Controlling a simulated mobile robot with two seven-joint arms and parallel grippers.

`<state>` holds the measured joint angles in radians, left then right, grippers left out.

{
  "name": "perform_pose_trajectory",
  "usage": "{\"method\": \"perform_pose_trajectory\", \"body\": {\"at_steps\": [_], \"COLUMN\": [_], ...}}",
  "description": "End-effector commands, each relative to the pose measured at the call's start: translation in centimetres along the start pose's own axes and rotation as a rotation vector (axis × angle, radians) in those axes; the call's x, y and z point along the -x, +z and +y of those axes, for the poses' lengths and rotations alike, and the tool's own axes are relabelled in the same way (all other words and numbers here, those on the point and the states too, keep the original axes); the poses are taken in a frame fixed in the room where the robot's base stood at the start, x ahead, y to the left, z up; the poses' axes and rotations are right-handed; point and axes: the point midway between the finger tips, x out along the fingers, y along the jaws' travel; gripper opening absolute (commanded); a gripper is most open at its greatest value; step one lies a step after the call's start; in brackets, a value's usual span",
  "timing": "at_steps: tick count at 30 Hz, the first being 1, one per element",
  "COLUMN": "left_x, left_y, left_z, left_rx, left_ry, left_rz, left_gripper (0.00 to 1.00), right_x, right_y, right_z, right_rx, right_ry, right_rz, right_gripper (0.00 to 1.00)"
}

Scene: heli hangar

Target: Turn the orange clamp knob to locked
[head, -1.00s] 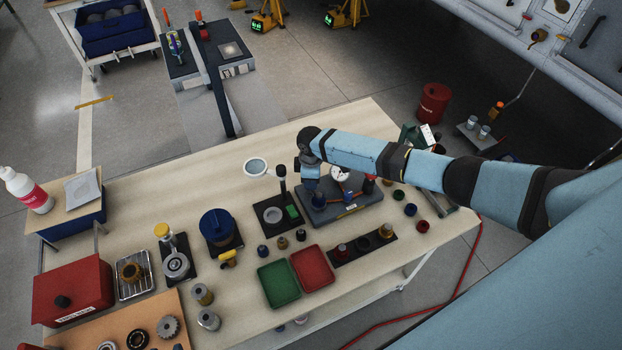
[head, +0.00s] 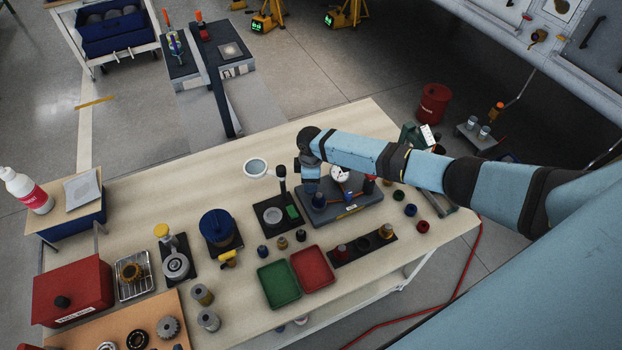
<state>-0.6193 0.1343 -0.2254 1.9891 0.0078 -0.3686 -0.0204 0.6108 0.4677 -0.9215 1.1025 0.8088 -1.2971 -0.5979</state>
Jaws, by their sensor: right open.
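My right gripper (head: 311,186) points down over the left part of a grey fixture plate (head: 362,209) on the workbench. It is open, and its fingertips are small and partly lost against the plate. A dark blue round part (head: 319,201) stands on the plate just below the gripper. A white dial gauge (head: 340,173) stands beside it under my forearm. My left gripper is not in view.
A magnifier (head: 255,168) and a black stand (head: 273,213) are left of the plate. Green (head: 279,284) and red (head: 312,268) trays and a black strip holding parts (head: 362,245) lie in front. Loose caps (head: 411,210) sit to the right. The bench's back left is clear.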

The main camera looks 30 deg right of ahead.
Motion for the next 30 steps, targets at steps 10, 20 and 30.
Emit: {"method": "perform_pose_trajectory", "body": {"at_steps": [10, 20, 30], "left_x": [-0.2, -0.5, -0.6], "left_y": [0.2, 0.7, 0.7], "left_z": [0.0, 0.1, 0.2], "left_rx": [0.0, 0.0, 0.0], "left_ry": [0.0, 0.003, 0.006], "left_rz": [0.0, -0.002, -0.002], "left_gripper": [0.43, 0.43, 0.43], "right_x": [5.0, 11.8, 13.9], "right_y": [0.0, 0.0, 0.0], "right_z": [0.1, 0.1, 0.0], "right_rx": [0.001, 0.001, 0.0], "right_ry": [0.003, 0.002, 0.0], "right_rz": [0.003, 0.0, 0.001], "right_gripper": [0.57, 0.57, 0.57]}}
